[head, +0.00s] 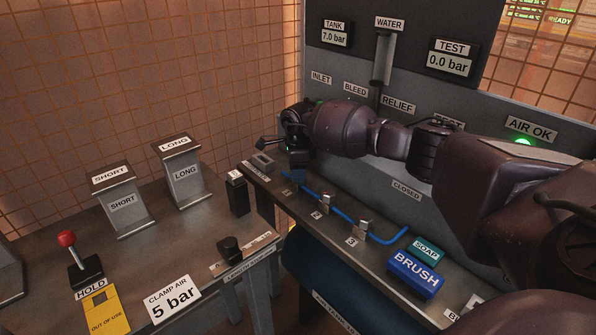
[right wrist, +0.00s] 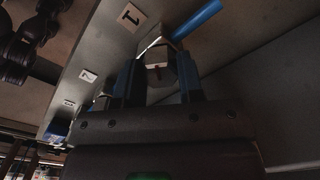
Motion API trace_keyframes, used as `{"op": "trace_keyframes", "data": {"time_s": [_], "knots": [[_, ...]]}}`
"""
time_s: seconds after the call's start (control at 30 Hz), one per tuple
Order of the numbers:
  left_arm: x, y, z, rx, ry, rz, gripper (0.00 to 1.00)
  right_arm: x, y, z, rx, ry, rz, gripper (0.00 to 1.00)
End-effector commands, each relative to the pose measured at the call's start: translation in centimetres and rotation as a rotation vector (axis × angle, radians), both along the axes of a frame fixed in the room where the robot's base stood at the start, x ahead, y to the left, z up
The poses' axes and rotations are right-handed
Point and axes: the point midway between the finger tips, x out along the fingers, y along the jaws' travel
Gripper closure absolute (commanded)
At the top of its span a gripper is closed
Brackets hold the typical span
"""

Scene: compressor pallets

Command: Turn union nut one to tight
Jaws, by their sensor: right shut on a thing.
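Union nut one (right wrist: 156,54) is a grey metal nut beside the label "1" in the right wrist view, with the blue pipe (right wrist: 198,20) running off from it. A small reddish mark shows near it. My right gripper (right wrist: 158,76) is shut on this nut, one finger on each side. In the head view my right gripper (head: 297,174) points down at the far left end of the blue pipe (head: 343,212) and hides the nut. Two more metal fittings, the nearer one (head: 364,228) and the middle one (head: 325,202), sit along the pipe. My left gripper is out of view.
A blue brush block (head: 415,274) and a teal soap block (head: 428,250) lie at the near end of the bench. A panel with gauges stands behind. A side table (head: 150,255) at left holds the short and long blocks and a red-knobbed lever (head: 80,262).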

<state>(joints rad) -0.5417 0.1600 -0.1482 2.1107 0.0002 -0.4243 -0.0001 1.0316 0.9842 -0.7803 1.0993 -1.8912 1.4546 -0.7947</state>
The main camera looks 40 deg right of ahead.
Motion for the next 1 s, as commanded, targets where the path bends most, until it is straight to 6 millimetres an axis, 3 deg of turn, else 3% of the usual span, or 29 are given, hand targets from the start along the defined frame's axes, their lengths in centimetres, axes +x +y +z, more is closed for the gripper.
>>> {"op": "trace_keyframes", "data": {"time_s": [1.0], "knots": [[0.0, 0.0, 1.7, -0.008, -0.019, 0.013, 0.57, 0.0, 0.0, 0.2, 0.000, -0.002, -0.800, 0.89]]}}
